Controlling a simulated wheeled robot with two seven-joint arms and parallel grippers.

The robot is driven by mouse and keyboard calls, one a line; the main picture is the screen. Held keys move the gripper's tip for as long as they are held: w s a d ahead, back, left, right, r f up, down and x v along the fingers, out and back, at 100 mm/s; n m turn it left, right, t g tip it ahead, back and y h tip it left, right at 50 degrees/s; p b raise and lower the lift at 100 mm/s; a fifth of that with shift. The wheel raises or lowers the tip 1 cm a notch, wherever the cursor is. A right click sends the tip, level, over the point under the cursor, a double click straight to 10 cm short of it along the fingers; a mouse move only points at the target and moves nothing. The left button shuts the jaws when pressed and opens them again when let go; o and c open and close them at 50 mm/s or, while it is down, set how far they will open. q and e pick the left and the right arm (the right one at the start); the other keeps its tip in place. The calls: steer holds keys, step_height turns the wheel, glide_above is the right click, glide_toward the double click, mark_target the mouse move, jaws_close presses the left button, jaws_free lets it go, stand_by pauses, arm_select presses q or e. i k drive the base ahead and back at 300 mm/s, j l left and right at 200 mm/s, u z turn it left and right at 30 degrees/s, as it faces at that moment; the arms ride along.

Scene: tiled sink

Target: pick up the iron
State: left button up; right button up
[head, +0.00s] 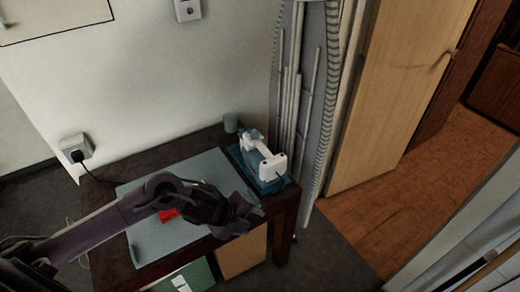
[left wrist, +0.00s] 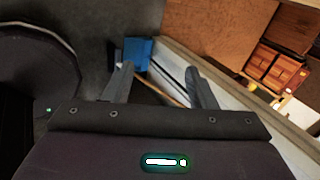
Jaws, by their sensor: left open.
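The iron (head: 262,158), white and blue, stands on a teal tray (head: 276,186) at the right end of the dark table. My left gripper (head: 250,207) is over the table's front right part, below and left of the iron in the head view, apart from it. In the left wrist view the left gripper (left wrist: 160,72) is open with nothing between its fingers. The iron cannot be made out for sure in that view. My right gripper is not in view.
A folded ironing board (head: 308,90) leans right of the table. A blue object (left wrist: 137,52) shows beyond my fingers.

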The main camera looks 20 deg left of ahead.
mark_target(261, 164)
steer(key=i+j, duration=0.3)
steer(key=i, duration=0.2)
steer(key=i+j, duration=0.3)
steer(key=i, duration=0.2)
